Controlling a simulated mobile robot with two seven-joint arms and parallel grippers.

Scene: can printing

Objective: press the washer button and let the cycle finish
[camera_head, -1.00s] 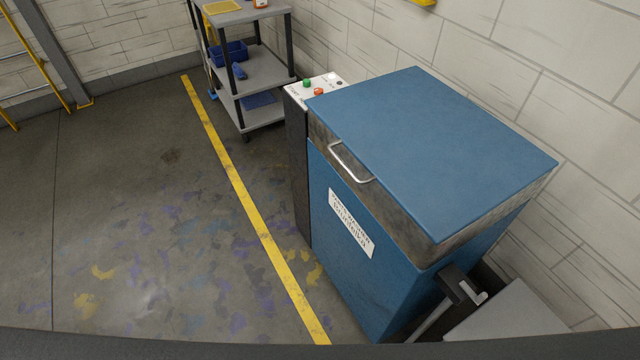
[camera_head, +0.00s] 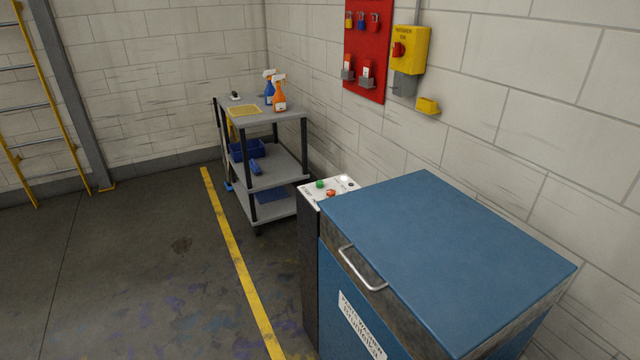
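The blue washer (camera_head: 450,245) stands at the lower right against the wall. Its lid is down, with a metal handle (camera_head: 362,268) on the front edge and a white label (camera_head: 360,325) below. A narrow control panel (camera_head: 327,188) sits at its left end. The panel carries a green button (camera_head: 320,184), an orange-red button (camera_head: 331,193) and a small white light (camera_head: 345,178) that looks bright, beside a dark knob or lamp. Neither of my grippers shows in the head view.
A grey cart (camera_head: 270,165) with spray bottles (camera_head: 279,95) and blue bins stands behind the washer's left end. A red lockout board (camera_head: 368,50) and yellow switch box (camera_head: 410,49) hang on the wall. Floor left of the yellow line (camera_head: 235,260) is clear.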

